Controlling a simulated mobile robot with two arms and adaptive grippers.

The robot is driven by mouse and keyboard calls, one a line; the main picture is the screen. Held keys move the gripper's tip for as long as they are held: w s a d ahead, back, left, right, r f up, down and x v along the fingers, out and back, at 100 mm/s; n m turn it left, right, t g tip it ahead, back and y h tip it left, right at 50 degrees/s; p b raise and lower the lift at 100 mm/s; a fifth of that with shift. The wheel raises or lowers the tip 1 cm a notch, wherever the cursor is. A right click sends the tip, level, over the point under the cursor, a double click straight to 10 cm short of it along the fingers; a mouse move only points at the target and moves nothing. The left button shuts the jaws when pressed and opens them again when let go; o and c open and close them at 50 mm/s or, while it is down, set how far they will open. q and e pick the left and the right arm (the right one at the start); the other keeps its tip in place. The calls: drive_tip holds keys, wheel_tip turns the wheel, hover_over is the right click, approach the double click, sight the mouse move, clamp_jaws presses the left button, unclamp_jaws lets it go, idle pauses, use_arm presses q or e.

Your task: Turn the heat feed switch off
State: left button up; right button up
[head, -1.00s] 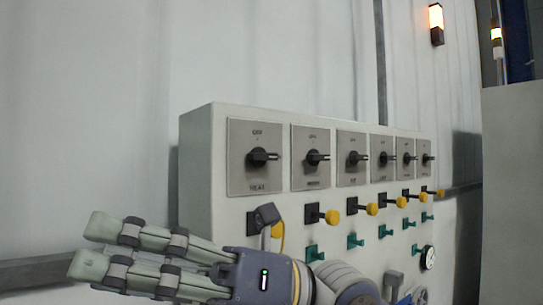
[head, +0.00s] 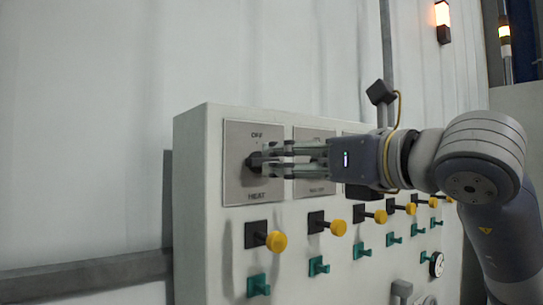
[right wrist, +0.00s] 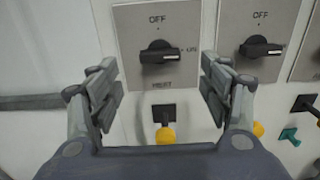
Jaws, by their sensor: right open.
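The heat feed switch (head: 253,162) is a black rotary knob on a grey plate marked OFF at the top and HEAT below, at the left end of the panel. In the right wrist view its knob (right wrist: 158,52) lies level, with its pointer to the right at ON. My right gripper (head: 268,160) is open, its fingers reaching left to the knob in the head view. In the right wrist view the gripper (right wrist: 160,80) has its fingers apart, with the knob between and just beyond the tips; no contact shows. My left gripper is not in view.
The panel box (head: 198,215) carries more rotary switches to the right, one next to it (right wrist: 262,46). Below are yellow knobs (head: 277,242) and green handles (head: 258,286). A gauge (head: 436,264) sits low right. Free room lies left of the panel.

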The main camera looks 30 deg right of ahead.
sight(266, 161)
drive_tip(key=w, duration=0.2)
drive_tip(key=w+p, duration=0.1)
drive_tip(key=w, duration=0.1)
drive_tip(key=w+p, duration=0.1)
drive_tip(key=w, duration=0.1)
drive_tip(key=shift+a, duration=0.4)
drive_tip(key=shift+w+a, duration=0.1)
drive_tip(key=shift+w, duration=0.55)
drive_tip(key=c, duration=1)
